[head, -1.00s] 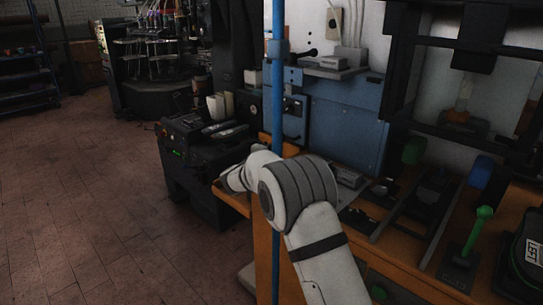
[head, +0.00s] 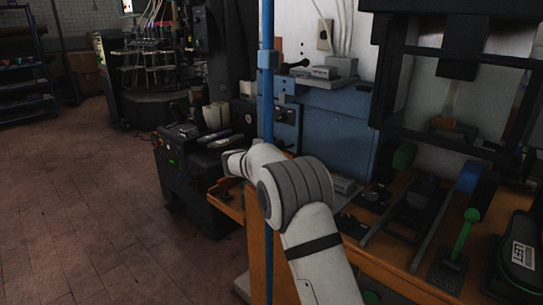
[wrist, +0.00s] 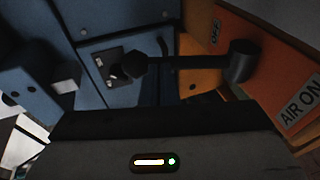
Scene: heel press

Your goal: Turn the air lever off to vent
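The air lever (wrist: 185,63) shows in the wrist view as a black bar lying across the picture, with a dark knob at its left and a thick round hub at its right. The hub is by an orange panel with an "AIR ON" label (wrist: 299,104) at right and an "OFF" label (wrist: 215,33) above. The grey housing of my gripper fills the bottom of the wrist view, below the lever and seemingly apart from it. Its fingertips cannot be made out there. In the head view my arm reaches towards the bench, and the gripper itself cannot be made out.
A blue post (head: 267,120) stands upright beside my arm. The blue machine (head: 335,128) is behind it. Open floor (head: 90,220) lies at left.

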